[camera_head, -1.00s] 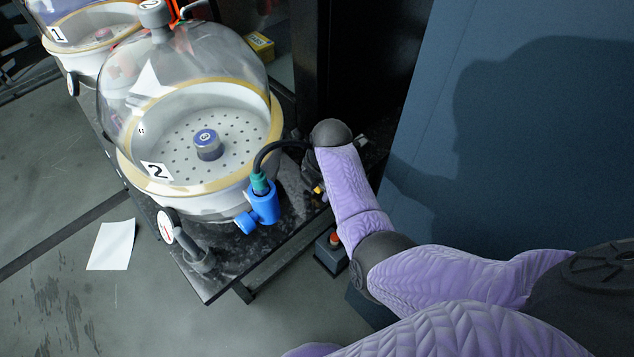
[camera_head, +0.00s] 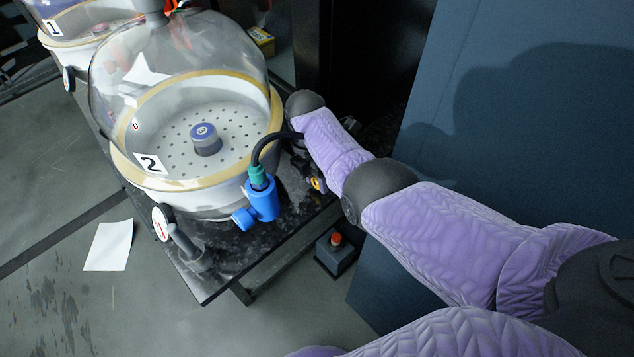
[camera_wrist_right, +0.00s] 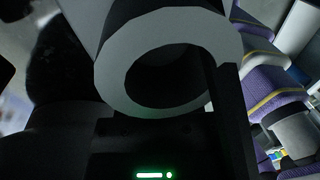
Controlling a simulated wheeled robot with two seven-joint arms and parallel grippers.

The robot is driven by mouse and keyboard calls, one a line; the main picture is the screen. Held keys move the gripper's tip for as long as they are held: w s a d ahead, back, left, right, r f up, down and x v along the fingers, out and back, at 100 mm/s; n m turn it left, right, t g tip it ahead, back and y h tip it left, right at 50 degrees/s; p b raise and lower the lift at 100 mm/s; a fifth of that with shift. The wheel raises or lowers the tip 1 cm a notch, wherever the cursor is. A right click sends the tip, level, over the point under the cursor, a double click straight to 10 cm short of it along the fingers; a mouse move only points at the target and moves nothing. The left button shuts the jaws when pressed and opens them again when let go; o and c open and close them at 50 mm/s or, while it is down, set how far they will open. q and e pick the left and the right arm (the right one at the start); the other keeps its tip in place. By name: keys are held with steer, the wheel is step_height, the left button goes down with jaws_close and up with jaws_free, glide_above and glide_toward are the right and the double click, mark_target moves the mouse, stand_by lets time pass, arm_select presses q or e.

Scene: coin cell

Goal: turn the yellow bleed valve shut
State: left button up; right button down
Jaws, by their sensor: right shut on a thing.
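The yellow bleed valve (camera_head: 318,184) shows as a small yellow and dark piece at the table's right edge, right of the blue fitting (camera_head: 262,200). My right gripper (camera_head: 309,174) is down beside it, mostly hidden behind my wrist and forearm. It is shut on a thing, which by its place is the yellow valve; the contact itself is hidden. In the right wrist view, a large grey ring (camera_wrist_right: 118,75) fills the upper middle, and no yellow handle can be made out between the dark fingers. My left gripper is not in view.
The glass bell jar (camera_head: 180,65) marked 2 stands on the dark table (camera_head: 225,262), with a gauge (camera_head: 162,222) in front. A black hose (camera_head: 262,150) runs from the blue fitting towards my wrist. A box with a red button (camera_head: 336,240) is below the table's right edge.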

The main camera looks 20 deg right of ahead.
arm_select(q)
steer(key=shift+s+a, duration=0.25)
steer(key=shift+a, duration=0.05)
arm_select(e)
steer(key=shift+c, duration=1.4)
jaws_free()
step_height(320, 180, up, 10)
steer(key=p, duration=0.6)
steer(key=shift+f+p, duration=0.25)
steer(key=shift+p, duration=0.05)
steer(key=shift+r, duration=0.25)
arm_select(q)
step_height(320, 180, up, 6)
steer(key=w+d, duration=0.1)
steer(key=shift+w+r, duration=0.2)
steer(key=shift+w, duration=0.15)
